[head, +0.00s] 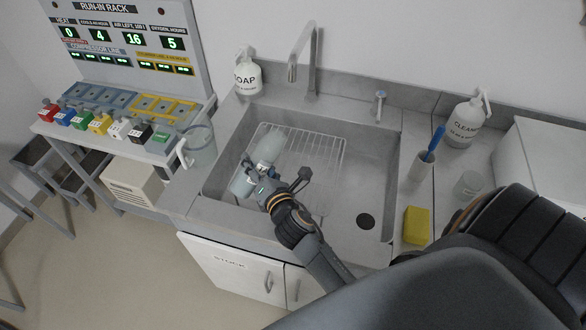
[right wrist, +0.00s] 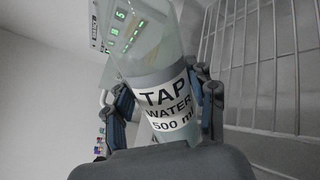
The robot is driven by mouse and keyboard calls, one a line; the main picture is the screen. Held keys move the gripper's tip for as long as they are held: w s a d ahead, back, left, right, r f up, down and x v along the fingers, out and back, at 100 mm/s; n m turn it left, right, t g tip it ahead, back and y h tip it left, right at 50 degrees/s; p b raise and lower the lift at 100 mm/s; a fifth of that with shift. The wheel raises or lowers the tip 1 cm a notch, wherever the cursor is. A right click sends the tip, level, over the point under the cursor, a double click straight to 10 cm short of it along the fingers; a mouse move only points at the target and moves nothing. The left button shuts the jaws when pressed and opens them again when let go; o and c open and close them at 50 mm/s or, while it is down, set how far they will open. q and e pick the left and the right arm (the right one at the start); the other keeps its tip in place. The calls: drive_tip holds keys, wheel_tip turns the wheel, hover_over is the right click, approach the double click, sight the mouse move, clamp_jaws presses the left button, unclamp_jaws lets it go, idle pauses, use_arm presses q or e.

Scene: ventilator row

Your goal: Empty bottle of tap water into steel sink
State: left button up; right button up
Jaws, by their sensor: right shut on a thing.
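The bottle of tap water (head: 269,145) is pale and translucent, with a white label. It is in my right gripper (head: 257,176), over the left part of the steel sink (head: 375,185). In the right wrist view the fingers are on both sides of the bottle (right wrist: 168,108), whose label reads "TAP WATER 500 ml". The bottle leans in the picture. I cannot tell its water level or whether anything flows out. My left gripper is not in view.
A wire rack (head: 325,153) lies in the sink, with a dark drain (head: 366,221) at front right. A faucet (head: 305,60) stands behind. A soap bottle (head: 247,75), yellow sponge (head: 416,225), brush holder (head: 422,172), glass (head: 467,186) and cleaner bottle (head: 464,122) surround the basin.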

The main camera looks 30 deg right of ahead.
drive_tip(key=shift+a+r+m+y, duration=0.1)
drive_tip(key=shift+a+m+y, duration=0.25)
drive_tip(key=shift+m, duration=0.35)
drive_tip(key=shift+a+m+y+p, duration=0.2)
drive_tip(key=shift+m+y+p, duration=0.05)
drive_tip(key=shift+m, duration=0.5)
drive_tip(key=shift+a+m+y+p, duration=0.2)
drive_tip(key=shift+m, duration=0.55)
idle(0.6)
drive_tip(key=shift+d+f+m+g+y+b, duration=0.3)
drive_tip(key=shift+d+f+m+b, duration=0.25)
drive_tip(key=shift+f+m+b, duration=0.25)
idle(0.4)
drive_tip(key=shift+d+f+m+y, duration=0.2)
drive_tip(key=shift+f+m+y, duration=0.1)
drive_tip(key=shift+f+m, duration=0.65)
idle(3.0)
